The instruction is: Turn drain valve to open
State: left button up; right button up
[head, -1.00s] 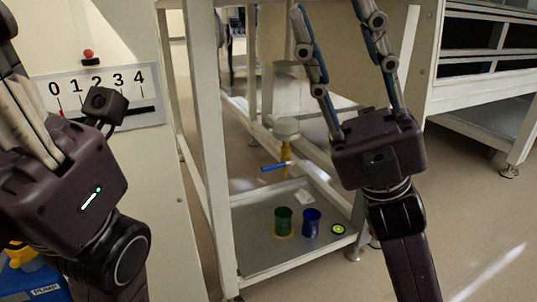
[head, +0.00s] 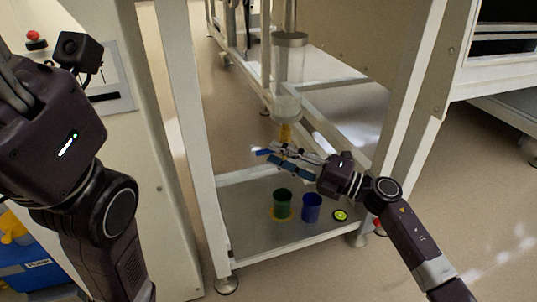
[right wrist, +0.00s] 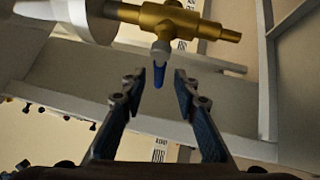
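The drain valve is a brass body (head: 286,133) under a clear cylindrical vessel (head: 289,60). Its blue lever handle (head: 263,152) sticks out sideways to the left, across the upright outlet. My right gripper (head: 276,158) is at the handle, with its fingers pointing left and partly hiding the valve's lower part. In the right wrist view the brass valve (right wrist: 180,20) is at the top, and the blue handle (right wrist: 159,75) shows between the open fingertips, with gaps on both sides. My left gripper (head: 12,85) is at the left edge, partly cut off; its opening cannot be told.
A green cup (head: 283,204) and a blue cup (head: 312,207) stand on the lower shelf (head: 250,243) below the valve, beside a round yellow-green disc (head: 340,215). White frame posts (head: 187,120) stand left and right of the valve. A blue bin (head: 28,268) is at lower left.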

jog(key=shift+b+x, duration=0.4)
jog(key=shift+x, duration=1.1)
jog(key=shift+r, duration=0.1)
jog(key=shift+c, duration=0.6)
grip_shut()
